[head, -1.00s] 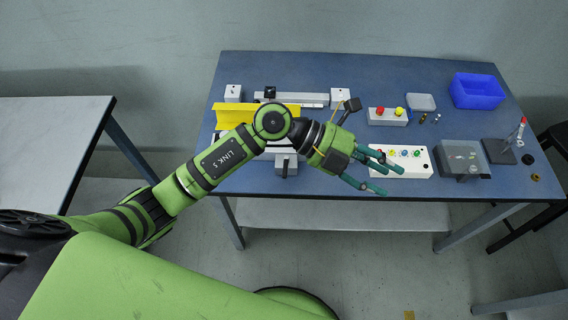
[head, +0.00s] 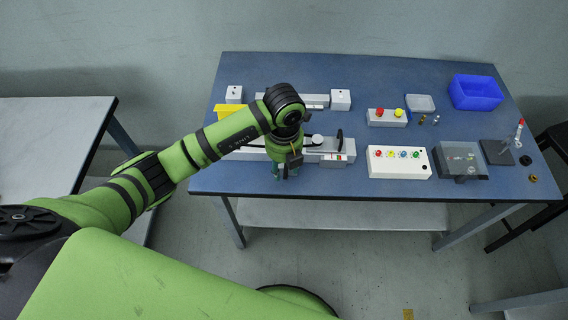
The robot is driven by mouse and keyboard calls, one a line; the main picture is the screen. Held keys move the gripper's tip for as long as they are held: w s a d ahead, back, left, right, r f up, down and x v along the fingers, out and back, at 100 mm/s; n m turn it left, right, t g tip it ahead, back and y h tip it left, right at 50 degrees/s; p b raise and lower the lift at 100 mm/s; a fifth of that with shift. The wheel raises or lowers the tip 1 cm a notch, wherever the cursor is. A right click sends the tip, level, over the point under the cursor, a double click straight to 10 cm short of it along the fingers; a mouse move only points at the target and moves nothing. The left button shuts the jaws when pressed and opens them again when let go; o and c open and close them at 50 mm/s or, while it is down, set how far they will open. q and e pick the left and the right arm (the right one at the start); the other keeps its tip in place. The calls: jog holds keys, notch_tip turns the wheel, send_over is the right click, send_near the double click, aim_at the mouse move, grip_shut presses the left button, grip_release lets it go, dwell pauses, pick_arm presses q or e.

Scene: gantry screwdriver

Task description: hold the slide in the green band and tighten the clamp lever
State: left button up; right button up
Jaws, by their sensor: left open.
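The gantry (head: 330,157), a pale grey rail assembly, lies along the front left of the blue table. A light grey part with a round knob sits on it, and a small black upright piece (head: 339,140) stands at its right, possibly the clamp lever. I cannot make out the slide or a green band for certain; my left arm covers the middle of the assembly. My left gripper (head: 284,172) points down at the front edge of the gantry, its teal fingers open and partly hidden by its own wrist. Contact cannot be told. My right gripper is out of view.
A yellow part (head: 228,111) shows behind my arm. Right of the gantry are a white box with coloured buttons (head: 400,165), a two-button box (head: 387,119), a grey lidded case (head: 461,162) and a blue bin (head: 476,93).

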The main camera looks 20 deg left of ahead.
pick_arm(q)
jog(key=shift+f, duration=0.45)
grip_shut()
